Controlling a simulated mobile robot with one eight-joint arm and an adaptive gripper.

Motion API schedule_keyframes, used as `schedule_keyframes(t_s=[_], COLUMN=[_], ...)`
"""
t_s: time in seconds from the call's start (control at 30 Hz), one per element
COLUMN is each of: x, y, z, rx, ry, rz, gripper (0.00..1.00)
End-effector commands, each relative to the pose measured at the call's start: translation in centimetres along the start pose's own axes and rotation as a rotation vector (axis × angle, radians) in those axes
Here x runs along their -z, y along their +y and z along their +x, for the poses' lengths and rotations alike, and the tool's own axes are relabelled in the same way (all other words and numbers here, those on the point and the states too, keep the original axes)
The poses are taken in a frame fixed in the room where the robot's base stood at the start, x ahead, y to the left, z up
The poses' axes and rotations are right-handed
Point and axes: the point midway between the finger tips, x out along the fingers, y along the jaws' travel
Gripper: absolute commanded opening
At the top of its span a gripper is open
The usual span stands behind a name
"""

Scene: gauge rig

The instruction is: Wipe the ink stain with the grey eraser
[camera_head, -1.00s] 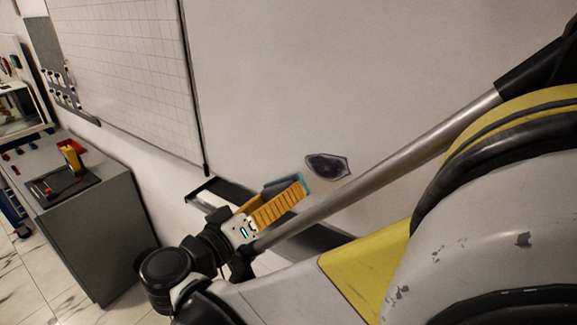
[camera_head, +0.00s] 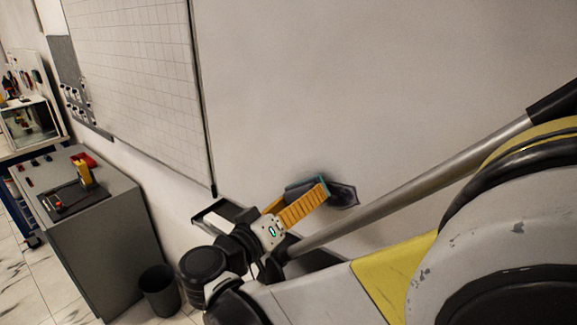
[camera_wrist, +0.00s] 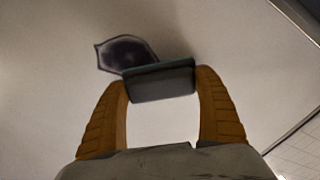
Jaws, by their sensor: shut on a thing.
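The ink stain (camera_head: 345,195) is a dark patch with a darker outline on the pale wall. In the wrist view the stain (camera_wrist: 122,52) lies just beyond the eraser, to its upper left. My gripper (camera_head: 318,192) has orange ribbed fingers. In the wrist view my gripper (camera_wrist: 162,90) is shut on the grey eraser (camera_wrist: 160,86), which has a teal strip along its far edge. In the head view the eraser (camera_head: 300,187) overlaps part of the stain. I cannot tell whether the eraser touches the wall.
A gridded whiteboard (camera_head: 135,75) hangs on the wall to the left. The wall above the stain is bare.

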Motion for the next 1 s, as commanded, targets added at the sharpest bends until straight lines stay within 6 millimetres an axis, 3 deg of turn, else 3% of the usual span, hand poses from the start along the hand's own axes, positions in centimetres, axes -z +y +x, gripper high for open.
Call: schedule_keyframes(t_s=[1.0], x=[0.0], y=[-0.01], z=[0.97], rx=[-0.001], ry=[0.0], rz=[0.0], gripper=[0.56])
